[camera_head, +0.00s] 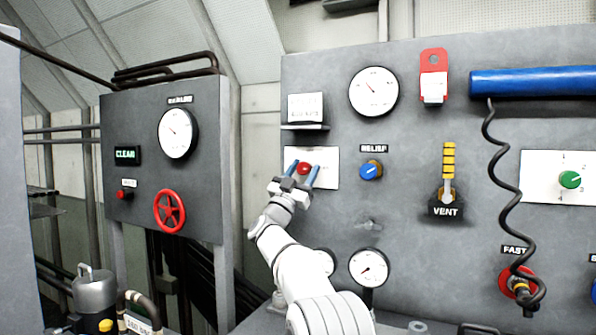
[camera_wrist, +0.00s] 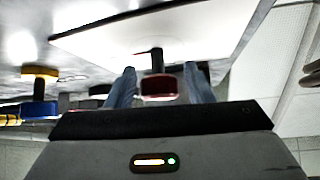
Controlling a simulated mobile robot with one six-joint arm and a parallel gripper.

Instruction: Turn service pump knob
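A red knob (camera_head: 304,168) sticks out from a white plate (camera_head: 330,170) on the grey panel. Most of the plate's lettering is hidden behind my gripper. My gripper (camera_head: 302,172) is at the plate, with one blue finger on each side of the red knob. In the wrist view the red knob (camera_wrist: 160,86) and its dark stem lie between the two blue fingers (camera_wrist: 160,84). The fingers are apart and look open. A narrow gap seems to show on each side of the knob, though contact is hard to judge.
A blue relief knob (camera_head: 371,170) sits right of the plate, with a yellow vent lever (camera_head: 448,175) beyond. A small shelf with a sign (camera_head: 306,110) juts out above. A separate panel with a red handwheel (camera_head: 169,211) stands left.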

